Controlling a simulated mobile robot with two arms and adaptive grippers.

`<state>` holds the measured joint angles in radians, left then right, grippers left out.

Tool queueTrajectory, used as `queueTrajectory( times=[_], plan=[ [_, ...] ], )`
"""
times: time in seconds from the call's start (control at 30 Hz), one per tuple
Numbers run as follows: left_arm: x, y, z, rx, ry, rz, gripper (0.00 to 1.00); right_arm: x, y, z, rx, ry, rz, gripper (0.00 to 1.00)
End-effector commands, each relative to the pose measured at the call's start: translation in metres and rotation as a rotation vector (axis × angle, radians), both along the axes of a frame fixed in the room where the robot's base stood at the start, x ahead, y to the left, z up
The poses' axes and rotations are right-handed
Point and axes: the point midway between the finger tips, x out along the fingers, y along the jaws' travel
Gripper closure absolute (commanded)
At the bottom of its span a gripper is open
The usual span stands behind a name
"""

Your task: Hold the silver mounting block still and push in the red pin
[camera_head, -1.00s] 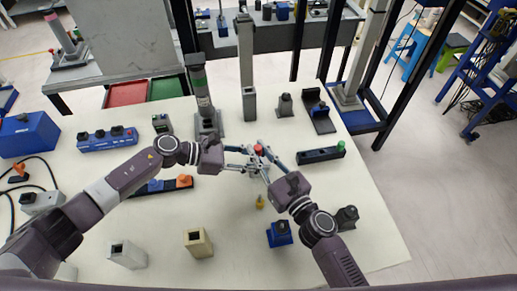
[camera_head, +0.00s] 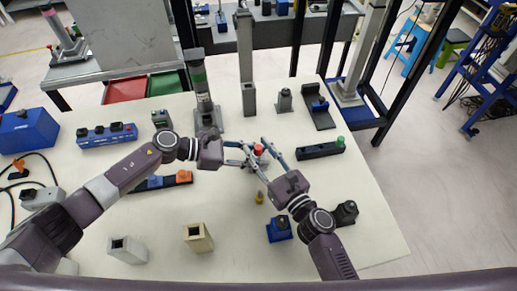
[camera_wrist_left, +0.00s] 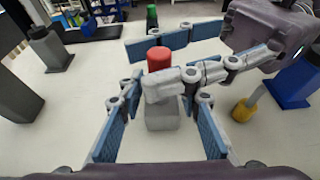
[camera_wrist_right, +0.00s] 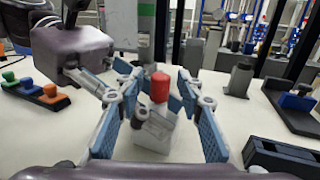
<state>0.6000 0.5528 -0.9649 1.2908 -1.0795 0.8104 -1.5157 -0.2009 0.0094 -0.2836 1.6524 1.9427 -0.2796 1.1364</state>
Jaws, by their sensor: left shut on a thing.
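The silver mounting block (camera_wrist_left: 160,114) stands upright on the table between the fingers of my left gripper (camera_wrist_left: 162,104). The left gripper is shut on it; finger contact is hard to see. The red pin (camera_wrist_left: 158,58) stands upright at the top of the block and also shows in the right wrist view (camera_wrist_right: 160,87). Its lower end is partly hidden by a right finger in the left wrist view. My right gripper (camera_wrist_right: 158,98) is open, with a finger on either side of the pin and gaps beside it. Both grippers meet around the block in the head view (camera_head: 259,158).
A black fixture with a green knob (camera_head: 320,150) lies right of the grippers. A small yellow piece (camera_head: 259,198) and a blue block (camera_head: 279,230) stand in front. A tall grey post fixture (camera_head: 207,110) rises behind my left wrist.

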Motion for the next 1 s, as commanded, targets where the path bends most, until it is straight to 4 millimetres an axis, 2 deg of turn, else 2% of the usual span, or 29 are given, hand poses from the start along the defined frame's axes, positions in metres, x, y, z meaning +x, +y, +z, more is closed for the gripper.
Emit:
queueTrajectory(
  times=[0.27, 0.5, 0.8, 0.9, 1.0],
  plan=[
    [0.0, -0.001, 0.0, -0.001, 0.0, -0.001, 0.96, -0.001, 0.001, 0.002, -0.005, 0.002, 0.006, 0.64],
    [0.0, -0.001, 0.0, -0.001, 0.0, 0.0, 0.96, -0.001, 0.001, 0.029, -0.007, -0.005, 0.008, 0.64],
    [0.0, 0.0, 0.0, -0.001, 0.0, 0.0, 0.96, -0.001, 0.0, 0.05, -0.007, -0.003, 0.005, 0.64],
    [0.0, 0.0, 0.0, -0.001, 0.0, 0.0, 0.96, 0.001, 0.001, 0.067, 0.0, -0.013, 0.007, 0.64],
    [0.0, 0.0, 0.0, -0.001, 0.0, 0.0, 0.96, 0.0, 0.0, 0.075, -0.003, -0.007, 0.004, 0.64]
  ],
)
